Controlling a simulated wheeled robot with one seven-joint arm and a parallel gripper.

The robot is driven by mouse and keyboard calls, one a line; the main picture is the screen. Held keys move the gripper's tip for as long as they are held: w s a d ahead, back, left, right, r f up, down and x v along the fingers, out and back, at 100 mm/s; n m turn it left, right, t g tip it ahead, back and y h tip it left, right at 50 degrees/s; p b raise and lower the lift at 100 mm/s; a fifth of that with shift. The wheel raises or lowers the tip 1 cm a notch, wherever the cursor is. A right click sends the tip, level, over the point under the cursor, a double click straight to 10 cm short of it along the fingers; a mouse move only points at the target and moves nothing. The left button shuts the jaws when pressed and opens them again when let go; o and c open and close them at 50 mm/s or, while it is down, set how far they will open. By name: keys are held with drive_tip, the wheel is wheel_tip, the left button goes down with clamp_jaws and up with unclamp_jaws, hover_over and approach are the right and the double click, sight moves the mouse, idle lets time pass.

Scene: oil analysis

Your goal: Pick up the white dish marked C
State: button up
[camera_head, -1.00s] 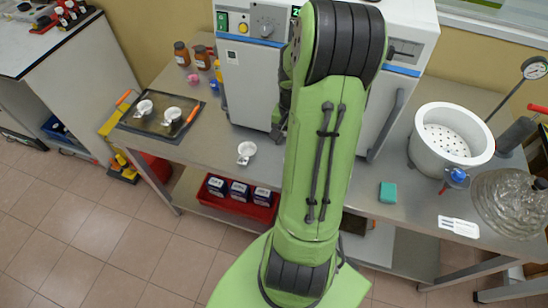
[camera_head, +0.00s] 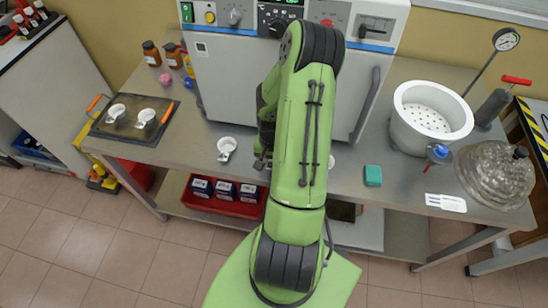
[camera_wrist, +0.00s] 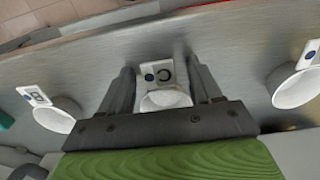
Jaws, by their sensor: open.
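The white dish marked C (camera_wrist: 165,98) stands upright on the grey bench in the wrist view, its square tag facing away from my gripper. My gripper (camera_wrist: 161,70) is open, with one dark finger on each side of this dish and nothing clamped. In the head view my gripper (camera_head: 262,160) shows partly at the left of my green arm, and I cannot make out dish C there.
A dish marked B (camera_wrist: 55,115) stands to the left, another white dish (camera_wrist: 293,88) to the right. In the head view, a tray (camera_head: 103,128) with two dishes lies left; a teal sponge (camera_head: 373,176) and white pot (camera_head: 405,135) stand right. The white oven (camera_head: 235,85) stands behind.

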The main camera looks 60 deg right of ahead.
drive_tip(key=shift+r, duration=0.1)
drive_tip(key=c, duration=1.1)
